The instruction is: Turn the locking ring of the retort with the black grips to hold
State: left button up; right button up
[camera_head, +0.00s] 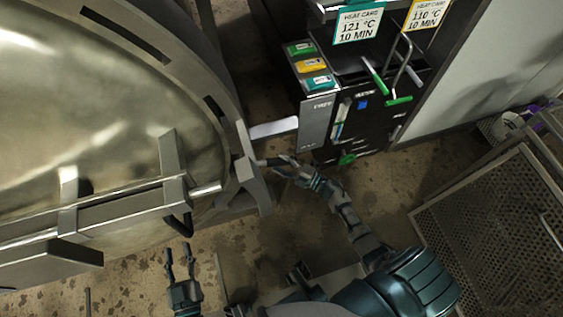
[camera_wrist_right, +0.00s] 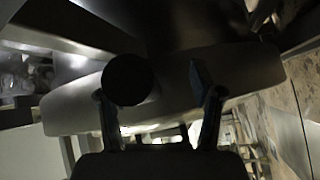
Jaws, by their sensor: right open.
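The retort's large domed door (camera_head: 90,100) fills the left of the head view, with the grey locking ring (camera_head: 222,95) curving around it. A short black grip (camera_head: 268,162) sticks out from a bracket at the ring's right side. My right gripper (camera_head: 284,167) is at the end of this grip. In the right wrist view the round black grip end (camera_wrist_right: 128,79) shows ahead, close to the left finger of the open gripper (camera_wrist_right: 160,105); contact cannot be told.
A control panel (camera_head: 355,120) with green-handled levers, coloured buttons and heat cards stands at the upper right. A perforated metal cart (camera_head: 490,225) is at the lower right. Stained floor (camera_head: 235,245) is open between the retort and my arms.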

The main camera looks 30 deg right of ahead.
jog(key=shift+s+f, duration=0.2)
jog(key=shift+s+d, duration=0.25)
jog(key=v, duration=1.1)
jog(key=shift+d, duration=0.1)
